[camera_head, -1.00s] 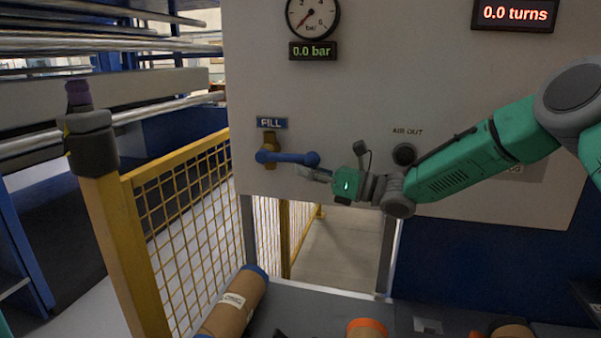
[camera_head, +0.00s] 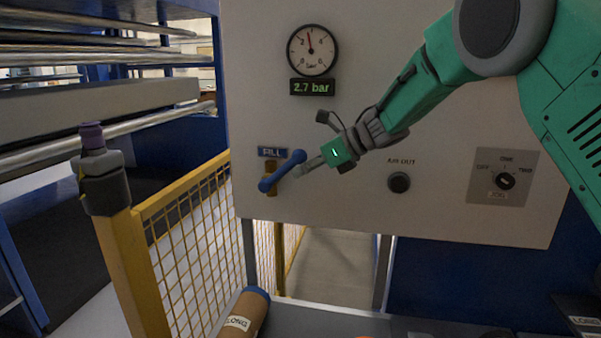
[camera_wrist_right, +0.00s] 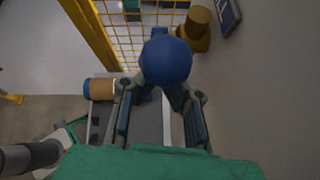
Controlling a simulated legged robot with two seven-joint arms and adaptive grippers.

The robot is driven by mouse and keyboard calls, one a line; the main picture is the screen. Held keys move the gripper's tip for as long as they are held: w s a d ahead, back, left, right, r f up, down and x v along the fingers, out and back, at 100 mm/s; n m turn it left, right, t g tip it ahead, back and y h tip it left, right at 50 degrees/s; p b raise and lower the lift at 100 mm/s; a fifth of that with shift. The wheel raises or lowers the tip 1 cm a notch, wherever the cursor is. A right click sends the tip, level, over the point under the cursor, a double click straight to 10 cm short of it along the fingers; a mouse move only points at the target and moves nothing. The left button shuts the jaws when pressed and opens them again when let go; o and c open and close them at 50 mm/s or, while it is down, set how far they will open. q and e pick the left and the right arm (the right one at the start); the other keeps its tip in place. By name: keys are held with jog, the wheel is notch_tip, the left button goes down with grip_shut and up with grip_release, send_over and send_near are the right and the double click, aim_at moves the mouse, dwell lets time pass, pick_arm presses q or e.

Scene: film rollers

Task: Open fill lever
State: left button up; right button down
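The fill lever (camera_head: 283,171) is a blue handle with round ends on a brass valve body under the blue FILL label (camera_head: 272,153). It is tilted, its right end up. My right gripper (camera_head: 303,168) is at this raised end, coming in from the right. In the right wrist view, the lever's blue round end (camera_wrist_right: 166,60) is just ahead of the spread fingers (camera_wrist_right: 160,108). The fingers are apart; whether one touches the lever is hard to tell. The gauge (camera_head: 313,50) has its needle near the top, and the display (camera_head: 312,87) reads 2.7 bar. My left gripper is not in view.
The AIR OUT port (camera_head: 399,182) and a rotary switch (camera_head: 504,181) are on the panel to the right. A yellow mesh fence (camera_head: 185,230) with a post stands at the left. A brown roll (camera_head: 243,316) lies below.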

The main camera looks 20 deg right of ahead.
aim_at(279, 170)
jog(key=shift+w+a+r, duration=0.1)
jog(key=shift+a+r, duration=0.1)
jog(key=shift+r, duration=0.2)
jog(key=shift+w+a+r, duration=0.15)
jog(key=shift+r, duration=0.1)
jog(key=a, duration=0.1)
jog(key=w+a+r+b, duration=0.1)
jog(key=w+a+r, duration=0.1)
jog(key=shift+a+r, duration=0.25)
jog(key=shift+a, duration=0.1)
jog(key=shift+w+a+r+b, duration=0.25)
jog(key=shift+a+b, duration=0.05)
jog(key=shift+b, duration=0.1)
jog(key=shift+w+a+r, duration=0.1)
jog(key=shift+a+r, duration=0.1)
jog(key=shift+r, duration=0.1)
